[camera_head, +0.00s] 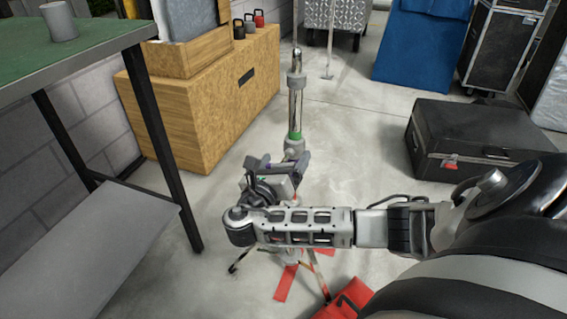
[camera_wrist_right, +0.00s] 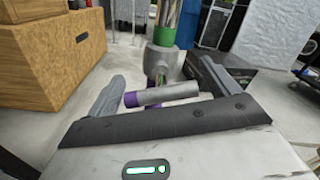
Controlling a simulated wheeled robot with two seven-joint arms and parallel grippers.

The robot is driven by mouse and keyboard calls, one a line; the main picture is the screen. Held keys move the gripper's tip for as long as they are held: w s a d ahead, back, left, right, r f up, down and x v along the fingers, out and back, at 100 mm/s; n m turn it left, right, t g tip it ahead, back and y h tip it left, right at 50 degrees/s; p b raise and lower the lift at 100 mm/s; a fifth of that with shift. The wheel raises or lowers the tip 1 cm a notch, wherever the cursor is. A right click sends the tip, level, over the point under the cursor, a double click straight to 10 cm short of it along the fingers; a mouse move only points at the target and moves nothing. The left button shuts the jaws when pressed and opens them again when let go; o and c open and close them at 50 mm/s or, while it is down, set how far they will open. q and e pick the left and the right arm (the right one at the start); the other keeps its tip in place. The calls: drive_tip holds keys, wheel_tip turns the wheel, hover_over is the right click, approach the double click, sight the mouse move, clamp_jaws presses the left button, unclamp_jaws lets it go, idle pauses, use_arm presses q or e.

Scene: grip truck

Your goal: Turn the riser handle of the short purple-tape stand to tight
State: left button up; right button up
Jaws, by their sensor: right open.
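A stand's chrome riser (camera_head: 295,108) rises upright in the middle of the head view. It carries a green tape band and a grey collar (camera_head: 294,148). In the right wrist view the collar (camera_wrist_right: 165,60) sits just below the green band (camera_wrist_right: 162,38). Below it a grey bar-shaped handle (camera_wrist_right: 168,93) lies crosswise, with purple tape (camera_wrist_right: 130,99) at its left end. My right gripper (camera_head: 280,165) is open, its two fingers on either side of the handle with gaps left. Whether they touch it is unclear. My arm hides the stand's lower part. My left gripper is not in view.
A green-topped table (camera_head: 90,50) stands at left, with a lower shelf. A wooden box (camera_head: 205,105) stands behind the stand at left. A black case (camera_head: 470,140) lies at right. Red pieces (camera_head: 287,283) lie by the stand's legs. The floor between stand and case is clear.

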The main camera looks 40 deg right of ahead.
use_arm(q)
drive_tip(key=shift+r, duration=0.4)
use_arm(e)
drive_tip(key=shift+w+d, duration=0.1)
drive_tip(key=shift+d, duration=0.15)
drive_tip(key=c, duration=1)
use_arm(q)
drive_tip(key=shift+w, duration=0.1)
